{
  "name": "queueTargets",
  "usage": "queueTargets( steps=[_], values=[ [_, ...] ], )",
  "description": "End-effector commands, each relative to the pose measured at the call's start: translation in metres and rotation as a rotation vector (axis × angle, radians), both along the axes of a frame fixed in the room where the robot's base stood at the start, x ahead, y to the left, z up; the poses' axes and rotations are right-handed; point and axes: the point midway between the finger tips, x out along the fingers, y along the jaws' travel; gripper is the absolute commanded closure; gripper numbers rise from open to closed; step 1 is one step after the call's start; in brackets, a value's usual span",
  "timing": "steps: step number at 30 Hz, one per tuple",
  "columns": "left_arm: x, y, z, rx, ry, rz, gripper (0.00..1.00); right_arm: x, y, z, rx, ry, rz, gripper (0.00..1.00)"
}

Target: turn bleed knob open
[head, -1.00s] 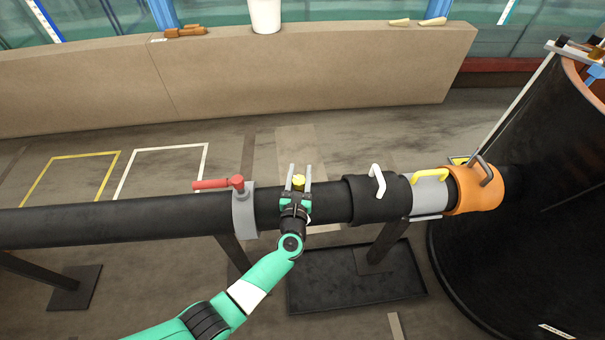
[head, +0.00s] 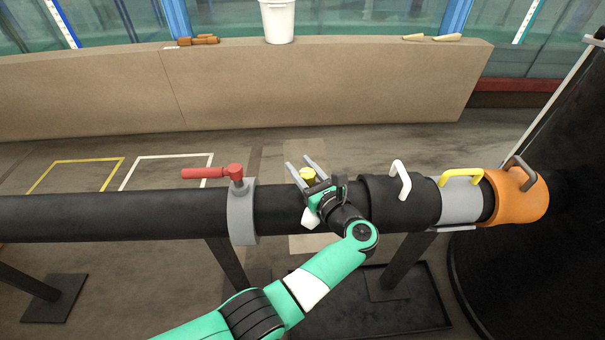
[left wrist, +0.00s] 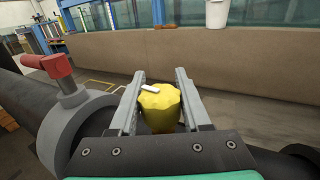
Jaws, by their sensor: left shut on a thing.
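The yellow bleed knob (head: 308,174) stands on top of the black pipe, right of the grey valve collar. It is lobed and has a white mark on top, clear in the left wrist view (left wrist: 160,108). My left gripper (head: 306,172) has its two grey fingers on either side of the knob and is shut on it. In the left wrist view, the gripper (left wrist: 160,95) has the knob between its fingers, near their base. The knob's stem is hidden. My right gripper is not in view.
The black pipe (head: 110,217) runs across the view. A red lever (head: 205,173) on the grey collar (head: 241,212) stands left of the knob. To the right are a white handle (head: 401,180), a yellow handle (head: 461,175) and an orange sleeve (head: 517,200). A low wall (head: 300,90) stands behind.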

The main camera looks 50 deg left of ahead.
Motion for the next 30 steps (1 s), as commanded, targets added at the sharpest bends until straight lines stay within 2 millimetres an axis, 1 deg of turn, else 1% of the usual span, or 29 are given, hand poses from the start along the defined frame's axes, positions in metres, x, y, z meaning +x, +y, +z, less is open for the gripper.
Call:
queueTargets(
  steps=[1,13,14,18,19,27,30],
  values=[
    [0.0,0.0001,-0.0022,-0.003,0.002,0.004,1.0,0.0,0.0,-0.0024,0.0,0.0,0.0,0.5],
    [-0.0008,0.0004,-0.0012,-0.001,0.002,0.012,1.0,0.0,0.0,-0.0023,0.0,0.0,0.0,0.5],
    [-0.0008,0.0004,-0.0011,-0.001,0.002,0.012,0.51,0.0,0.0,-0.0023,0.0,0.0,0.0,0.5],
    [-0.0007,0.0004,-0.0008,0.0,0.002,0.012,0.26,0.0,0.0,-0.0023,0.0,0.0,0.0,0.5],
    [-0.0008,0.0003,-0.0007,-0.001,0.001,0.012,0.23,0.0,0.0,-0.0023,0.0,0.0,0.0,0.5],
    [-0.0007,-0.0004,-0.0001,0.0,0.001,0.011,0.23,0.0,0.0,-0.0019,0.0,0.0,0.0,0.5],
    [-0.0017,-0.0074,0.0009,0.0,0.001,0.009,0.23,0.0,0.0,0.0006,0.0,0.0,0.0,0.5]
  ],
)
